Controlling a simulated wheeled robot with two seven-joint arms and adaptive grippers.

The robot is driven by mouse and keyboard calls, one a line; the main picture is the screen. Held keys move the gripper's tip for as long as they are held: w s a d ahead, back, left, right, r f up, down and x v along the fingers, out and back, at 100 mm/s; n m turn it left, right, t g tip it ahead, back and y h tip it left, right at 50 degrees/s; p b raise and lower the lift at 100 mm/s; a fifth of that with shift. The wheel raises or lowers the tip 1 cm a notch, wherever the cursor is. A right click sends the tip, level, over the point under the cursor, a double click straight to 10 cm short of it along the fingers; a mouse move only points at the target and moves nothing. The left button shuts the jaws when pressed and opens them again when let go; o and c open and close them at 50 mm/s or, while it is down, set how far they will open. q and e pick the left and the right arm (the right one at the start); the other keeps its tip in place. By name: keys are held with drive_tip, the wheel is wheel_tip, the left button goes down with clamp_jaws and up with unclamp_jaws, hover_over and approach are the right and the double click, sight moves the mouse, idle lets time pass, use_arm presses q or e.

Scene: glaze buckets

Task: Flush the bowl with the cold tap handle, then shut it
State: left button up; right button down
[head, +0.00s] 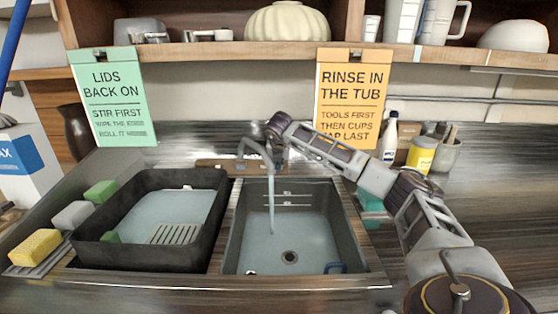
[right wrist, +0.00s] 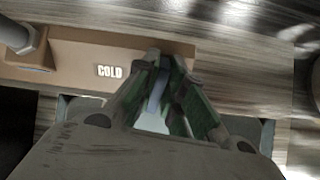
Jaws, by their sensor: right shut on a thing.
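The sink bowl (head: 258,247) is a grey rectangular basin with a round drain (head: 289,257) in its floor. A grey tap (head: 256,147) stands behind it, and a thin stream of water (head: 271,205) falls from its spout into the bowl. My right gripper (head: 279,150) is at the tap's right side. In the right wrist view my right gripper (right wrist: 165,62) is closed around the blue-grey cold tap handle (right wrist: 157,92), just right of the COLD label (right wrist: 111,72). The fingers hide part of the handle. My left gripper is not in view.
A dark tub (head: 95,235) with water stands left of the sink, beside several sponges (head: 72,214). Bottles and a yellow-labelled jar (head: 420,155) stand behind my right arm.

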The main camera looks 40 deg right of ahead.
drive_tip(key=shift+f, duration=0.1)
idle(0.3)
drive_tip(key=c, duration=1.5)
unclamp_jaws()
drive_tip(key=shift+r, duration=0.2)
drive_tip(key=v, duration=1.2)
drive_tip(key=shift+a+f, duration=0.1)
drive_tip(key=shift+f, duration=0.05)
